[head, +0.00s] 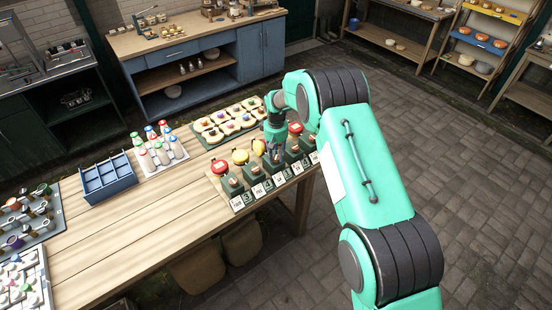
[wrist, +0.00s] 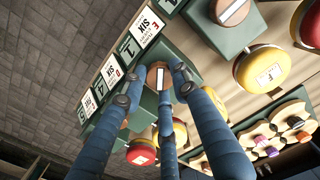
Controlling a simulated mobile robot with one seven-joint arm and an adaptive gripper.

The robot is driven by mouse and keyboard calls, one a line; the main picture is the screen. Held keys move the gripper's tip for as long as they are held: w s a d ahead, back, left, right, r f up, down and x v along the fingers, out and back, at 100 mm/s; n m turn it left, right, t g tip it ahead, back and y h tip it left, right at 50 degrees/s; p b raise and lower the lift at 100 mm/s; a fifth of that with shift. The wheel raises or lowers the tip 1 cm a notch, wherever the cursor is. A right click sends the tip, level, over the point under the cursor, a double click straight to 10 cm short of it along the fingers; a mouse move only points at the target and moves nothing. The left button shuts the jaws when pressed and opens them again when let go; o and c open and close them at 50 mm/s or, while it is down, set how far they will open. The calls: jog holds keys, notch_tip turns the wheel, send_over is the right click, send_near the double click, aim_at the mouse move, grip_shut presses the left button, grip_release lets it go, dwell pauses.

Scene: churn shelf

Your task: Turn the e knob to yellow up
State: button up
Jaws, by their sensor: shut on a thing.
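A row of dark green blocks with round wooden knobs stands on a board (head: 240,204) at the table's right end. White letter cards and number cards line its front. My gripper (head: 276,157) reaches down onto one of the blocks. In the wrist view my gripper (wrist: 158,84) has its fingers closed around a wooden knob (wrist: 158,75) with a white stripe, which runs nearly vertical there.
Behind the blocks stand round red (head: 219,166) and yellow (head: 240,157) pieces, close to my fingers. A tray of small items (head: 200,127) lies behind them. A blue divided box (head: 108,181) and a bottle tray (head: 148,174) stand left. Bare tabletop lies in the middle.

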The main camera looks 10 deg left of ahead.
aim_at(276, 157)
jog(key=m+b, duration=0.1)
jog(key=m, duration=0.3)
jog(key=shift+m+b, duration=0.65)
jog(key=shift+m, duration=1.25)
jog(key=shift+r, duration=0.1)
jog(key=o, duration=1.1)
jog(key=shift+o, duration=0.2)
notch_tip(276, 157, up, 12)
